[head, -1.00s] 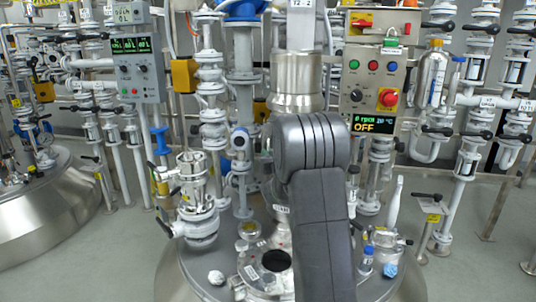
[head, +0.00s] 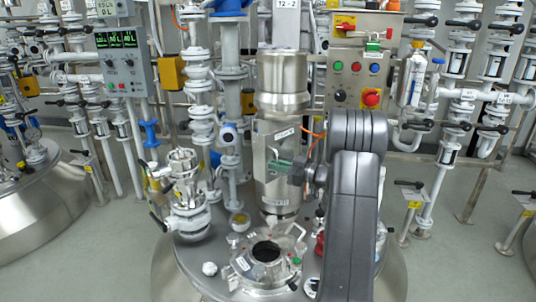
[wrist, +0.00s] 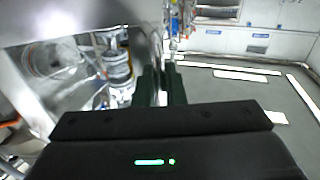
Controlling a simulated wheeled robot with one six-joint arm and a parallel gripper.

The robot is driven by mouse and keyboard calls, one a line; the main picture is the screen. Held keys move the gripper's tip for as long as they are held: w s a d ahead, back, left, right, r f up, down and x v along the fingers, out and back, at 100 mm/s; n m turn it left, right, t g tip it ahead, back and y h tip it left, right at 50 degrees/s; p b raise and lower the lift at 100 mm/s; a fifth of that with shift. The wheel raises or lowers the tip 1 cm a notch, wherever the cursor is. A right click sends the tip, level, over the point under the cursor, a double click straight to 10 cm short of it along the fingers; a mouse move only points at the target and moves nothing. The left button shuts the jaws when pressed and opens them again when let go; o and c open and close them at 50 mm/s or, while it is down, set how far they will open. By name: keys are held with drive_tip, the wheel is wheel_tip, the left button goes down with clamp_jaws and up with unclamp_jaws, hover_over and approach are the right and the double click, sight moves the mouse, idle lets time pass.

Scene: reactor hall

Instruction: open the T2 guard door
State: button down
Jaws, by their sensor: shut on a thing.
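The T2 guard (head: 270,185) is an upright steel housing under the bright motor cylinder (head: 283,80), above the vessel lid. Labels show near its top and bottom. My gripper (head: 284,165) is at the guard's front at mid height, reached from the right. In the wrist view my green-dark fingers (wrist: 161,86) are close together, shut on a narrow upright pale bar, which seems to be the guard door's handle. A shiny steel surface fills the wrist view's left side, beside the fingers. My arm hides the right of the guard. I cannot tell how far the door stands open.
The T2 control box (head: 365,75) with its red stop button is behind my arm. An open round port (head: 266,252) is on the lid in front of the guard. Valves (head: 185,195) stand at left. Open floor (head: 460,255) lies at right.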

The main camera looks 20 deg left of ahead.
drive_tip(key=w+d+n+g+p, duration=0.1)
drive_tip(key=w+d+g+p, duration=0.1)
drive_tip(key=d, duration=0.8)
drive_tip(key=shift+p, duration=0.45)
drive_tip(key=shift+d+r, duration=0.1)
drive_tip(key=c, duration=1.8)
unclamp_jaws()
drive_tip(key=shift+c, duration=0.2)
drive_tip(key=d, duration=1.3)
drive_tip(key=shift+w+d, duration=0.35)
drive_tip(key=shift+d, duration=0.05)
